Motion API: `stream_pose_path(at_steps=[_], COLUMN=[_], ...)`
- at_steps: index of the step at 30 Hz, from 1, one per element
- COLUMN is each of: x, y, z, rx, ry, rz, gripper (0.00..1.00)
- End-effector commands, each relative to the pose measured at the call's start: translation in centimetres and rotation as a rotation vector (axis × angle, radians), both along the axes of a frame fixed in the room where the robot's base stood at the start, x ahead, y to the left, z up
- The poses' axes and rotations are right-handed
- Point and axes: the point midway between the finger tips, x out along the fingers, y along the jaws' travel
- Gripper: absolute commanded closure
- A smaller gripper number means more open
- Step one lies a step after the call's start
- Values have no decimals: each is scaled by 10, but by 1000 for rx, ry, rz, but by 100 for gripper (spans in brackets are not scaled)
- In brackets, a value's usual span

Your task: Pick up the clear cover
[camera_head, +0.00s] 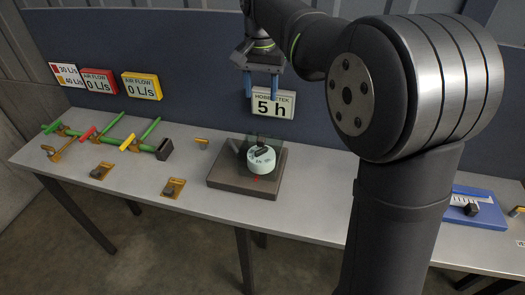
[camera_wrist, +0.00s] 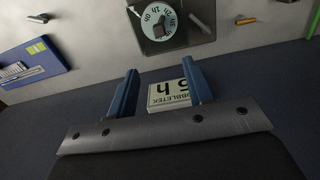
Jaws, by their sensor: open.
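My gripper (camera_head: 262,91) hangs with its two blue fingers apart and empty, above and behind the round timer dial (camera_head: 262,159). The pale dial has a dark knob and sits on a square brown base (camera_head: 230,181) on the table. A faint see-through shape, seemingly the clear cover (camera_head: 270,141), shows at the back of the dial; its outline is hard to tell. In the wrist view my gripper (camera_wrist: 159,68) is open, with the dial (camera_wrist: 158,21) beyond the fingertips. The cover's edges are not clear there.
A "5 h" sign (camera_head: 272,103) stands behind the fingers. Green-handled valves (camera_head: 110,138) and small orange-brown pieces (camera_head: 174,187) lie to the left. A blue panel (camera_head: 475,207) is at the right. Red and yellow airflow signs (camera_head: 142,86) are at the back left.

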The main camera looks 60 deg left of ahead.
Motion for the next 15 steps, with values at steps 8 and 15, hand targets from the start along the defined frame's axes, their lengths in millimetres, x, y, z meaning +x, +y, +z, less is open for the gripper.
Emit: stream_pose_path(at_steps=[8, 15], x=[0, 0], y=[-1, -1], z=[-63, -98], rx=[-4, -1], ry=[1, 0], rz=[0, 0], gripper=[53, 53])
